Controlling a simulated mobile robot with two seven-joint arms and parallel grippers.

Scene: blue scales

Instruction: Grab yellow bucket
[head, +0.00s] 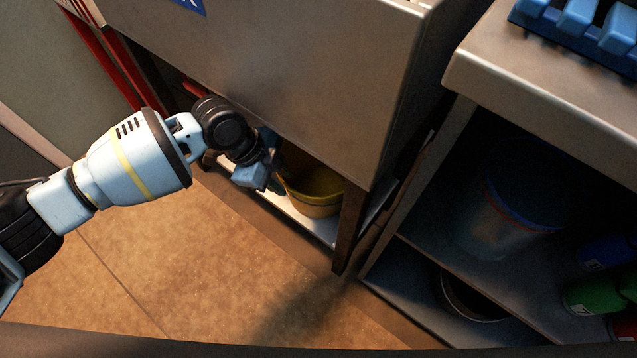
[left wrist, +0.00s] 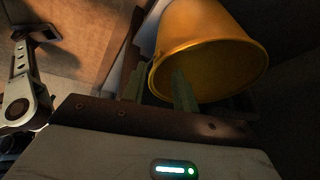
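The yellow bucket (head: 316,193) stands on a low shelf under a metal cabinet in the head view. Its upper left part is partly hidden by my left gripper. In the left wrist view the bucket (left wrist: 205,45) fills the upper middle, with its rim toward the fingers. My left gripper (head: 274,178) is at the bucket's left side. In the left wrist view its two fingers (left wrist: 160,90) stand apart, and the right finger overlaps the bucket's rim. I cannot tell whether they touch the bucket. My right gripper is in neither view.
The metal cabinet (head: 290,70) hangs low above the bucket. A cabinet leg (head: 350,225) stands just right of it. A shelf unit (head: 540,75) on the right holds a large clear bucket (head: 510,215) and cans (head: 595,294). The floor (head: 190,265) in front is clear.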

